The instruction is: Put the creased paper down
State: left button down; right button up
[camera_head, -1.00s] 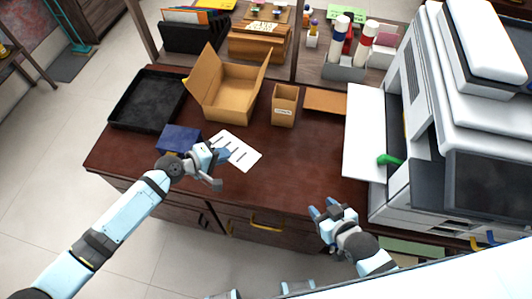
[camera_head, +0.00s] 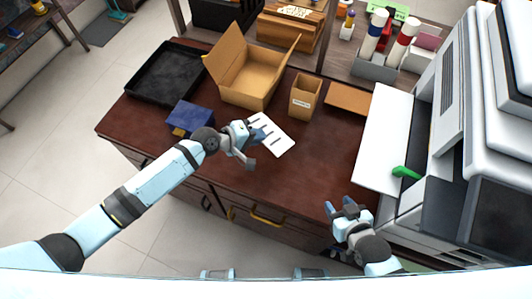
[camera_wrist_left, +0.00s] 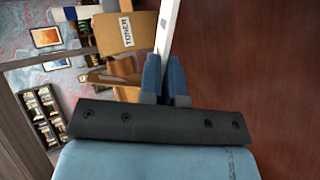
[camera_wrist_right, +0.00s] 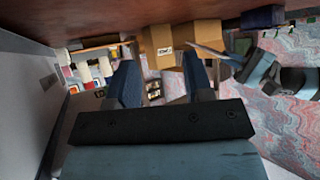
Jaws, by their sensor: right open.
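The creased paper (camera_head: 276,138) is a white sheet with dark marks, in front of the cardboard boxes in the head view. My left gripper (camera_head: 250,139) is shut on its left edge. In the left wrist view the paper (camera_wrist_left: 168,28) shows nearly edge-on as a narrow white strip between the closed fingers (camera_wrist_left: 166,82), standing out from the desk surface. Its exact height above the desk is hard to tell. My right gripper (camera_head: 346,207) is open and empty near the desk's front edge; its spread fingers also show in the right wrist view (camera_wrist_right: 160,85).
The dark wooden desk (camera_head: 300,180) has bare room in front of the paper. A blue box (camera_head: 190,117) lies left, near a black tray (camera_head: 165,75). An open cardboard box (camera_head: 245,85) and a small toner box (camera_head: 305,97) stand behind. A large printer (camera_head: 450,120) bounds the right.

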pick_arm(q)
notch_tip(320, 180, down, 6)
jog(key=b, duration=0.4)
jog(key=shift+r, duration=0.2)
pick_arm(e)
jog(key=f, duration=0.4)
jog(key=shift+w+a+f, duration=0.1)
jog(key=shift+a+f, duration=0.2)
jog(key=shift+f, duration=0.05)
pick_arm(q)
jog(key=shift+f+b, duration=0.4)
jog(key=shift+f, duration=0.05)
pick_arm(e)
jog(key=shift+d+f, duration=0.15)
jog(key=shift+f, duration=0.3)
jog(key=shift+d, duration=0.1)
pick_arm(q)
jog(key=c, duration=1.5)
grip_release()
jog(key=shift+r, duration=0.1)
pick_arm(e)
jog(key=shift+r, duration=0.1)
